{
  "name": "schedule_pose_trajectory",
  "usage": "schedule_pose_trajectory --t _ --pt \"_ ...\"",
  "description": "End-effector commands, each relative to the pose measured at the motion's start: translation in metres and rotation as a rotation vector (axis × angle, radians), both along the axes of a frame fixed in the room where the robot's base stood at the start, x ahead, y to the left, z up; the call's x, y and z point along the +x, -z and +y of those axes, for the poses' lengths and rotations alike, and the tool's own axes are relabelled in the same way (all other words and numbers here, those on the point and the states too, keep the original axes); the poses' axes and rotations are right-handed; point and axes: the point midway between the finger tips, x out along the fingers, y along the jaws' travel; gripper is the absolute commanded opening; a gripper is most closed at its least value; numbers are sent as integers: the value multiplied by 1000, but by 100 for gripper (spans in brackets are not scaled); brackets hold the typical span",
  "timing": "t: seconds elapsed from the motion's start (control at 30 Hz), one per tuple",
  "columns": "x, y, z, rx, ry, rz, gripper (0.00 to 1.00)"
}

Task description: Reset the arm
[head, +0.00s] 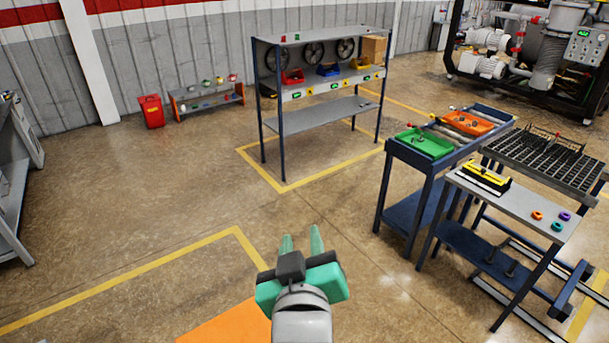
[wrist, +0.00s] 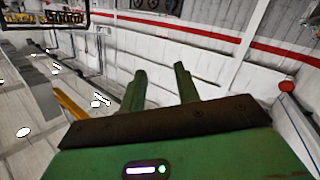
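My gripper (head: 301,243) is at the lower middle of the head view, held over open floor and pointing away from me. Its two green fingers stand apart with nothing between them. In the wrist view my gripper (wrist: 160,85) also shows open and empty, with the green fingers spread above the dark mount. The wrist view looks tilted toward a wall with a red stripe. No object touches the fingers.
A shelf rack (head: 325,110) with coloured bins stands ahead. To the right are a blue cart (head: 395,150) with green and orange trays, and a grey table (head: 505,205) with a yellow-topped item. A red bin (head: 151,111) stands by the wall. Floor around my gripper is clear.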

Motion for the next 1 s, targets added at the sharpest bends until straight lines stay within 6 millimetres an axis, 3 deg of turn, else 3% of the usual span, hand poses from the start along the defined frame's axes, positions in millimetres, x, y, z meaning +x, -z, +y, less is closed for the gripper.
schedule_pose_trajectory --t 0.03,0.1,0.2,0.33,0.5,1.0 --pt "-15 -45 1 59 3 -117 32" --pt "-42 -102 1 148 -2 -275 32" --pt "-84 -166 0 261 -26 -472 32" --pt "-131 -217 -1 361 -67 -643 32" --pt "-155 -238 -2 410 -92 -722 32" --pt "-155 -238 -2 411 -92 -723 32"
